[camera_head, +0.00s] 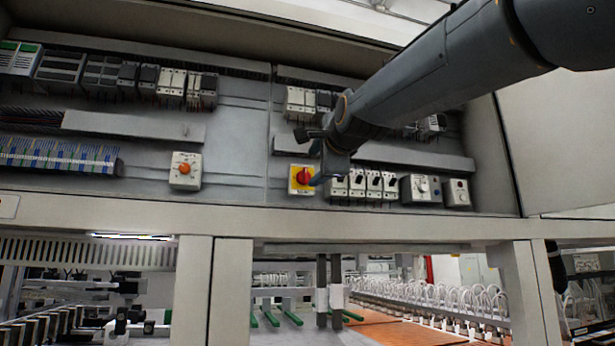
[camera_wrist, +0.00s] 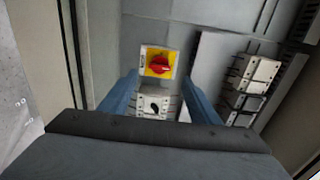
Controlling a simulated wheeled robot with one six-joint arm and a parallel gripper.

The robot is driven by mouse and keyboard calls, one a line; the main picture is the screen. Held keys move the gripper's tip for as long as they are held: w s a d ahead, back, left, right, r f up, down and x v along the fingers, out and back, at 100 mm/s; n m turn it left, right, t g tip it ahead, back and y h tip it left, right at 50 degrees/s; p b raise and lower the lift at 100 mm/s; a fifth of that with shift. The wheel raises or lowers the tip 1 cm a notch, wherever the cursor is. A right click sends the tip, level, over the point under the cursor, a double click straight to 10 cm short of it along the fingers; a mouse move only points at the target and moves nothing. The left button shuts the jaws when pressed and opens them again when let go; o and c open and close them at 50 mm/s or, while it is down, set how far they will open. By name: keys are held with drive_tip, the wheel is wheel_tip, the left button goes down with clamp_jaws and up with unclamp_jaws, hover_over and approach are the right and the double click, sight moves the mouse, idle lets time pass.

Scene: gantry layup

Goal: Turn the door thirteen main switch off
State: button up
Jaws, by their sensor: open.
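A main switch with a red rotary knob on a yellow plate (camera_head: 300,174) is mounted on the grey panel, low and near the middle in the head view. In the wrist view the switch (camera_wrist: 159,63) sits just beyond and between my blue fingertips. Its label is too small to read, so I cannot tell its door number. My gripper (camera_head: 318,178) is beside the switch's right edge in the head view. My gripper (camera_wrist: 163,84) is open in the wrist view, with nothing between the fingers and a gap visible to the knob.
A white device with an orange knob (camera_head: 185,169) is further left on the panel. A row of white breakers with black toggles (camera_head: 358,185) is close on the right, then a white rotary unit (camera_head: 421,189). A beam (camera_head: 300,224) runs below the panel.

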sight(306, 175)
drive_tip(key=p+x, duration=0.3)
drive_tip(key=x, duration=0.4)
drive_tip(key=shift+w, duration=0.15)
drive_tip(key=shift+f, duration=0.1)
drive_tip(key=c, duration=1.1)
